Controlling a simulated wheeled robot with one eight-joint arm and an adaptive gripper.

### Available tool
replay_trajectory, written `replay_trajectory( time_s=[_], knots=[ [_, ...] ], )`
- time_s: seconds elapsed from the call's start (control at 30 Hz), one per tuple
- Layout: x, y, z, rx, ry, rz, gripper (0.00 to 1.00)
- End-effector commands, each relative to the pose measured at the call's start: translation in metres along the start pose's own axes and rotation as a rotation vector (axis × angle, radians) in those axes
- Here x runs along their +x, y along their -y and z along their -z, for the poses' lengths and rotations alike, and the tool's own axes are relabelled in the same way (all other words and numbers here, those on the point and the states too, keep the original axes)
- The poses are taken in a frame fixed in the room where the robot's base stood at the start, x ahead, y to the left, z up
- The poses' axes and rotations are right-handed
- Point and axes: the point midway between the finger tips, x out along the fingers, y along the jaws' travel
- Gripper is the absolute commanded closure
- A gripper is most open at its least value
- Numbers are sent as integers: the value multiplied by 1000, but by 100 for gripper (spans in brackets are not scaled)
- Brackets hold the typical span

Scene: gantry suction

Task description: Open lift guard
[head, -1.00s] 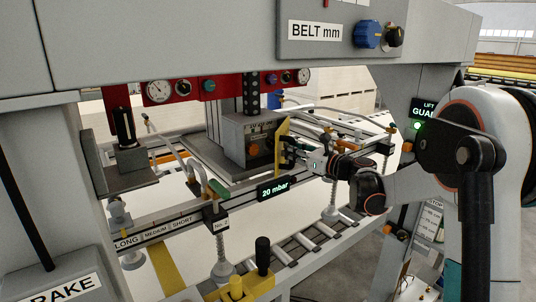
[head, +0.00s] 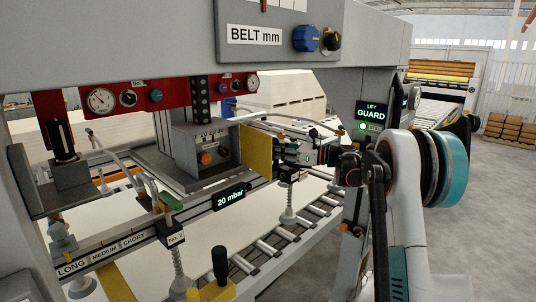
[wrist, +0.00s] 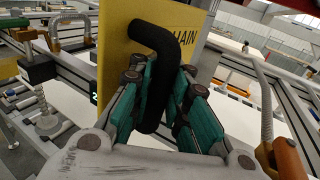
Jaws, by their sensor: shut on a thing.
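The lift guard is a yellow panel (head: 256,151) beside a grey control box (head: 206,148) with orange knobs, whose front face shows uncovered in the head view. In the wrist view the panel (wrist: 116,48) carries a bent black handle (wrist: 157,72) and part of a word ending in "AIN". My gripper (wrist: 163,92) has its green finger pads on both sides of the handle, shut on it. In the head view my gripper (head: 291,157) is at the panel's right side, and the handle is hard to make out there. A LIFT GUARD display (head: 371,112) has a lit green lamp.
A red gauge bar (head: 125,98) and the BELT mm panel (head: 255,36) hang above. Below are rails with suction cups (head: 179,286), a "20 mbar" display (head: 230,201) and a roller conveyor (head: 268,245). Open floor (head: 470,220) lies to the right.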

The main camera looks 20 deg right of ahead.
Motion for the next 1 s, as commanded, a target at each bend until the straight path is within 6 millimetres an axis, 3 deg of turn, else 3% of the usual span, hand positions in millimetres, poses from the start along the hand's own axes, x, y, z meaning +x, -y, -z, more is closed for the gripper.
replay_trajectory(
  time_s=[0.2, 0.67, 0.7, 0.8, 1.0],
  knots=[
    [-7, 10, 0, 2, -1, 6, 100],
    [-8, 12, 0, 2, 1, 7, 100],
    [-8, 12, 0, 2, 1, 7, 85],
    [-8, 12, 0, 2, 1, 7, 64],
    [-6, 11, 0, 1, 1, 5, 64]
  ],
)
